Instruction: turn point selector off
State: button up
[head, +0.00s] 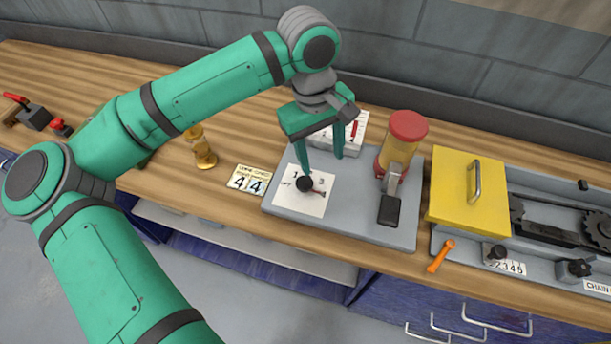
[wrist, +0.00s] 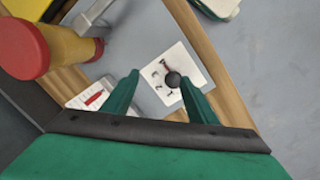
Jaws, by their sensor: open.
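The point selector is a black knob (head: 305,184) on a white dial plate (head: 313,204) with numbers around it. The plate lies on a grey base panel (head: 350,222) on the wooden bench. My gripper (head: 323,165) points down, with its two green fingers apart and nothing between them. It is above and slightly to the right of the knob in the head view. In the wrist view the knob (wrist: 173,79) shows beyond the fingertips, nearer the right finger, with a dark reddish pointer beside it. I cannot tell which mark the pointer meets.
A yellow cylinder with a red cap (head: 403,140) and a white gauge box with a red mark (head: 345,133) stand close to my gripper. A yellow cover (head: 466,190), an orange tool (head: 441,255), and a number card (head: 249,180) lie nearby.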

aim_at(305, 181)
jog(key=shift+y, duration=0.7)
jog(key=a+f, duration=0.1)
jog(key=f, duration=0.2)
jog(key=a+f, duration=0.1)
jog(key=f, duration=0.3)
jog(key=w+a+f, duration=0.1)
jog(key=f, duration=0.2)
jog(key=shift+a+f, duration=0.15)
jog(key=shift+a, duration=0.1)
jog(key=c, duration=1.1)
